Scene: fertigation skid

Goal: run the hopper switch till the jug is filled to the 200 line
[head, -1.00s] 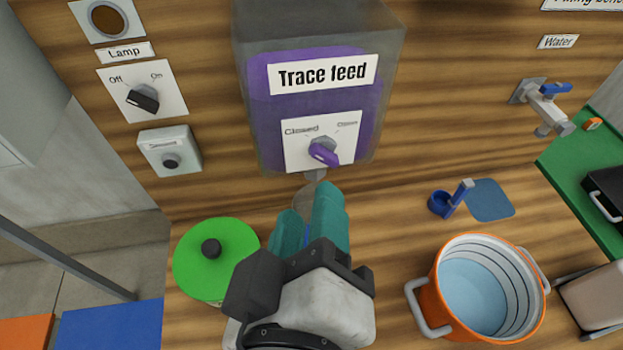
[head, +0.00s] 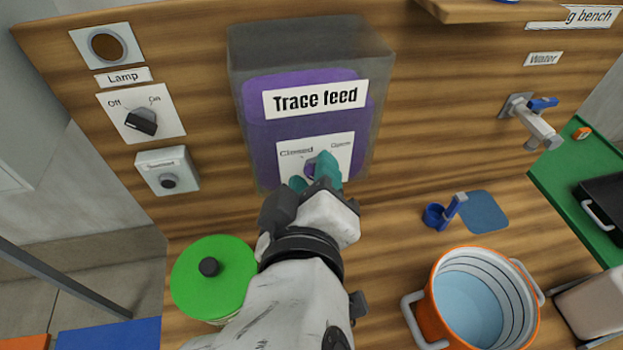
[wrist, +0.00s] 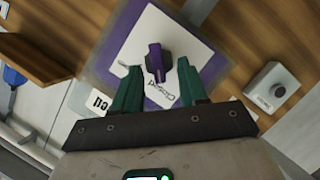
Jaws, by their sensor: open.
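The hopper (head: 240,110) is a grey, see-through box labelled "Trace feed" with purple contents. Its switch (wrist: 157,60) is a purple knob on a white plate (wrist: 185,40) marked Closed and Open. I cannot tell for sure which mark the knob points to. My gripper (head: 313,176) is at the plate and partly covers the knob in the head view. In the wrist view my gripper (wrist: 158,68) has its teal fingers open, one on each side of the knob, with gaps showing. The jug is not visible; my arm hides the area under the hopper.
A green-lidded pot (head: 213,275) stands left of my arm. An orange pot (head: 432,307) stands to the right, near a blue scoop (head: 437,214) and a water tap (head: 533,125). A lamp switch (head: 141,120) and a push button (head: 168,181) are on the left panel.

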